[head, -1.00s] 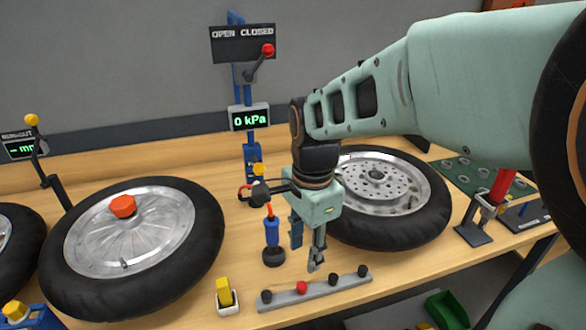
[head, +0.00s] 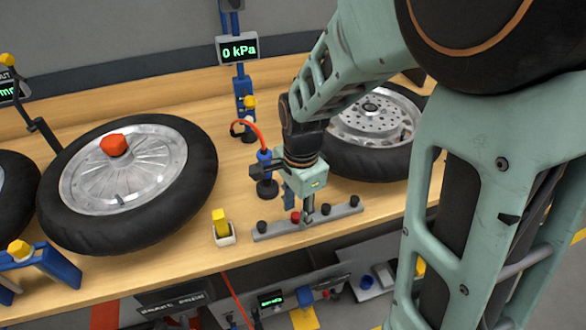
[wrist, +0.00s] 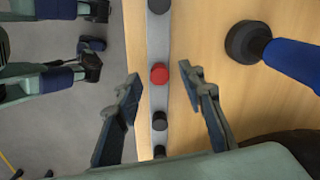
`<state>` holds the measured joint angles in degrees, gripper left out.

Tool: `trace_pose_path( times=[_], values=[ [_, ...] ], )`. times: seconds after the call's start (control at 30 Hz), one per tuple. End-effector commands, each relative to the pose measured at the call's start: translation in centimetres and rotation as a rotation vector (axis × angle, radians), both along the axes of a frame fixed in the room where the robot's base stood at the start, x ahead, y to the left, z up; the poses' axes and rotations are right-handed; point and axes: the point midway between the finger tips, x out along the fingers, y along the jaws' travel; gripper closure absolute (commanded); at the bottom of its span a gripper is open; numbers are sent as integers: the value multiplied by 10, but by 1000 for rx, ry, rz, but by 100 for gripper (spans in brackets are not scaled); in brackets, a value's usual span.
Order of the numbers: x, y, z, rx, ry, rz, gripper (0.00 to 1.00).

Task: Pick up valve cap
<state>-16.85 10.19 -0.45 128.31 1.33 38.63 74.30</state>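A grey rail (head: 278,231) near the table's front edge bears a row of small caps: one red cap (head: 295,217) and several black caps (head: 354,201). In the wrist view, the red cap (wrist: 159,73) lies between my gripper's fingertips, with black caps (wrist: 159,121) before and behind it. My gripper (wrist: 160,78) is open and empty, pointing down over the rail, one finger on each side. In the head view, my gripper (head: 306,212) is close to the rail beside the red cap. I cannot tell its exact height.
A blue-handled tool on a dark round base (head: 267,188) stands close by; it also shows in the wrist view (wrist: 243,42). A white holder with a yellow block (head: 222,226) is left of the rail. Two wheels (head: 200,200) (head: 372,165) flank the area.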

Motion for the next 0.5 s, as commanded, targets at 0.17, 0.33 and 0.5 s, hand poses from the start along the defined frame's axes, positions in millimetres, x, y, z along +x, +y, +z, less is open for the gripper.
trace_pose_path(
  times=[0.17, 0.33, 0.5],
  values=[
    [0, 0, 0, 0, 0, 0, 64],
    [0, 0, 0, 0, 0, 0, 81],
    [0, 0, 0, 0, 0, 0, 93]
  ],
)
